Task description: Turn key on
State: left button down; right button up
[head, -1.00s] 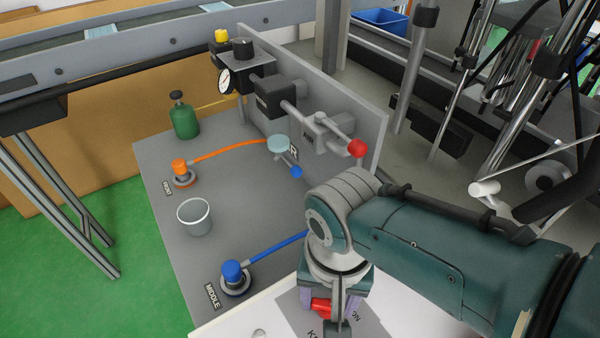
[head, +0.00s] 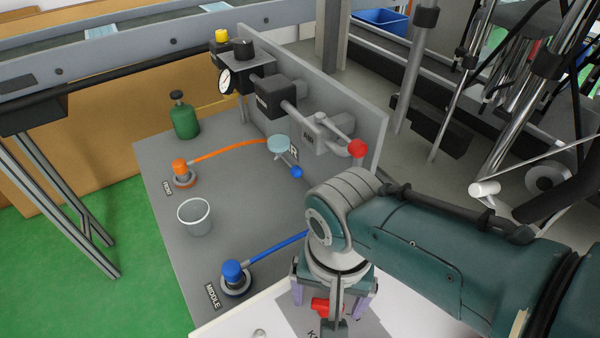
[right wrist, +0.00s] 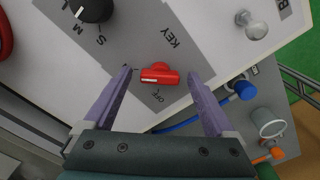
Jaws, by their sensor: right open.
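The red key switch (right wrist: 160,74) sits on a grey label area marked KEY and OFF on a white panel. Its white mark lies near the OFF side in the right wrist view. The red key also shows partly in the head view (head: 321,304), behind my gripper. My right gripper (right wrist: 160,76) is open, with one purple finger on each side of the key and a gap on both sides. In the head view my right gripper (head: 335,298) is over the panel's near edge. My left gripper is not in view.
A black selector knob (right wrist: 96,8) and a metal knob (right wrist: 252,26) are on the same panel. A grey board holds a blue valve (head: 232,272), an orange valve (head: 180,168), a cup (head: 195,218) and a red-tipped lever (head: 357,148).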

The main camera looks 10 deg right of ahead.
aim_at(329, 304)
notch_tip(329, 304, up, 10)
jog(key=p, duration=0.6)
jog(key=shift+s, duration=0.1)
jog(key=s+d+r+n+t, duration=0.4)
jog(key=s+d+r+n, duration=0.4)
jog(key=s+r, duration=0.45)
notch_tip(329, 304, up, 36)
jog(key=d+p, duration=0.1)
jog(key=p, duration=3.5)
jog(key=shift+w+d+m, duration=0.15)
jog(key=shift+w+m, duration=0.05)
jog(key=shift+m, duration=0.2)
